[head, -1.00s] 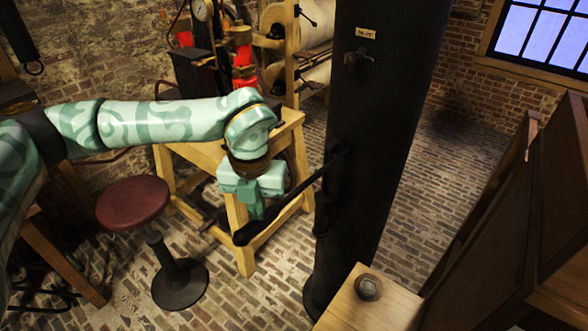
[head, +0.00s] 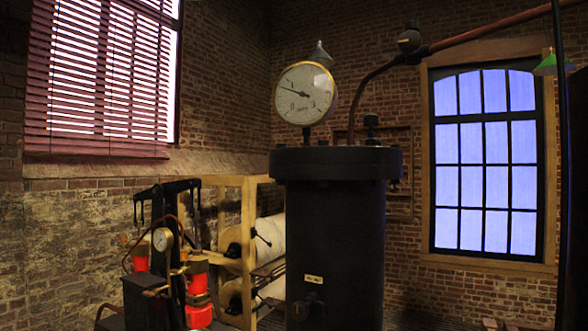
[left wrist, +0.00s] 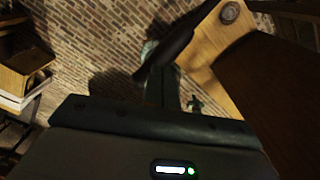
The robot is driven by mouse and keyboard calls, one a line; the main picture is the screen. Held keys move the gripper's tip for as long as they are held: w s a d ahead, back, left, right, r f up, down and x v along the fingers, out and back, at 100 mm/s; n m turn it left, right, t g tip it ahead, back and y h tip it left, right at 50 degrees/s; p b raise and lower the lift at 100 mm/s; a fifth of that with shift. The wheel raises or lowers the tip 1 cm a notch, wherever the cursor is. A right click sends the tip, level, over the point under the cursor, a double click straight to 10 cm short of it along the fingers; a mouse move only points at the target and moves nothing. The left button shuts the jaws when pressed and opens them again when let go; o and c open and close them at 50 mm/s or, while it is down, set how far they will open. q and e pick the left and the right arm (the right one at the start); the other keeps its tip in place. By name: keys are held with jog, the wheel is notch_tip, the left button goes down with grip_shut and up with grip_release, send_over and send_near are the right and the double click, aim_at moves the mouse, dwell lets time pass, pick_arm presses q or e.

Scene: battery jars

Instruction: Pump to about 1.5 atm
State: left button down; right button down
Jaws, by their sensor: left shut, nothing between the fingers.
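A large round pressure gauge (head: 305,93) with a white face and brass rim stands on top of a tall black cylinder (head: 335,235). Its dark needle points left and slightly up; the scale figures are too small to read. In the left wrist view a dark pump lever (left wrist: 175,48) runs from the centre toward the upper right. My left gripper (left wrist: 162,88) is shut with nothing between its fingers, at the lever's free end. The lever crosses in front of part of the fingers; I cannot tell whether they touch. My right gripper is in neither view.
A smaller gauge (head: 162,239) sits on an apparatus with red parts (head: 198,300) at lower left. A wooden frame with pale rolls (head: 270,240) stands behind it. A wooden bench top (left wrist: 215,55) lies beside the lever.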

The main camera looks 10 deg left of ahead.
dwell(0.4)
pick_arm(q)
notch_tip(320, 180, down, 14)
jog(key=b, duration=1)
notch_tip(320, 180, up, 14)
jog(key=p, duration=1)
jog(key=shift+r+p, duration=0.15)
jog(key=shift+p, duration=0.2)
jog(key=shift+f, duration=0.2)
